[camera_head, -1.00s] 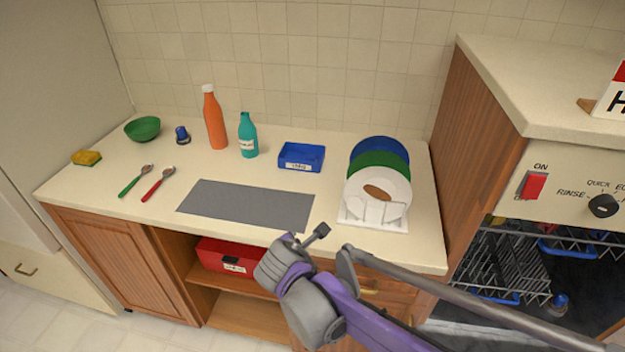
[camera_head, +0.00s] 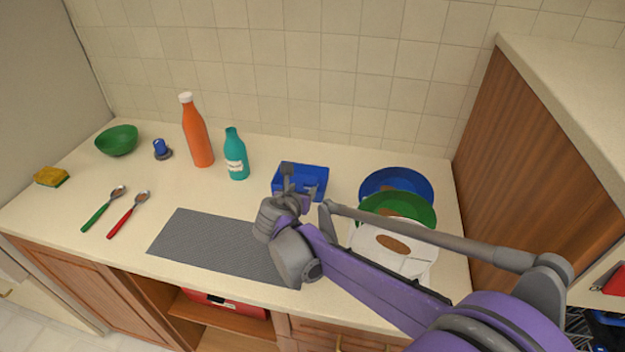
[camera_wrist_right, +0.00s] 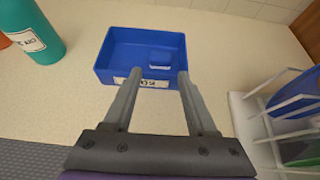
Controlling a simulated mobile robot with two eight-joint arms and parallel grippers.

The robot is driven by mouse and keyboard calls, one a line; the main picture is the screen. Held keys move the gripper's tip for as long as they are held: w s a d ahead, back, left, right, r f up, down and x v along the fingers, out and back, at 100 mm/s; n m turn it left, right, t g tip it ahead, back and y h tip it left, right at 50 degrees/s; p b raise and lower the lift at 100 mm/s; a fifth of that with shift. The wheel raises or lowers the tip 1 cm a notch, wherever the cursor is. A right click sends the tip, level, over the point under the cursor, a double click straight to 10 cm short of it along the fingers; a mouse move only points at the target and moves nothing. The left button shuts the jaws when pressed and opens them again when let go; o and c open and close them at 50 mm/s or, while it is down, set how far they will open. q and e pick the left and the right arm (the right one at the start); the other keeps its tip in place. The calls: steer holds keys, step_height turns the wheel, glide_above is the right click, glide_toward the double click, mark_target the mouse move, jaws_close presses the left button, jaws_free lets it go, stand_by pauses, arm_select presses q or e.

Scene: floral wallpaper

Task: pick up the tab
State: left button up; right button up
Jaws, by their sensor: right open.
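The tab (camera_wrist_right: 160,59) is a small blue and white block lying inside a shallow blue tray, toward its right side. The blue tray (camera_wrist_right: 117,50) has a white label on its front and also shows on the counter in the head view (camera_head: 318,171). The tab cannot be made out in the head view. My right gripper (camera_head: 300,181) is open and empty, in front of and partly over the tray. In the right wrist view its fingertips (camera_wrist_right: 158,77) stand apart, one on each side of the tab's line, nearer than the tab. My left gripper is not in view.
A teal bottle (camera_head: 236,155) and an orange bottle (camera_head: 196,132) stand left of the tray. A rack with plates, including a green plate (camera_head: 425,211), stands to the right. A grey mat (camera_head: 200,245) lies in front. A wooden cabinet side (camera_head: 540,150) bounds the right.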

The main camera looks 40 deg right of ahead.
mark_target(311, 180)
steer(key=x, duration=0.9)
steer(key=shift+d, duration=0.15)
steer(key=shift+c, duration=0.3)
jaws_close()
step_height(311, 180, up, 10)
steer(key=shift+p, duration=0.4)
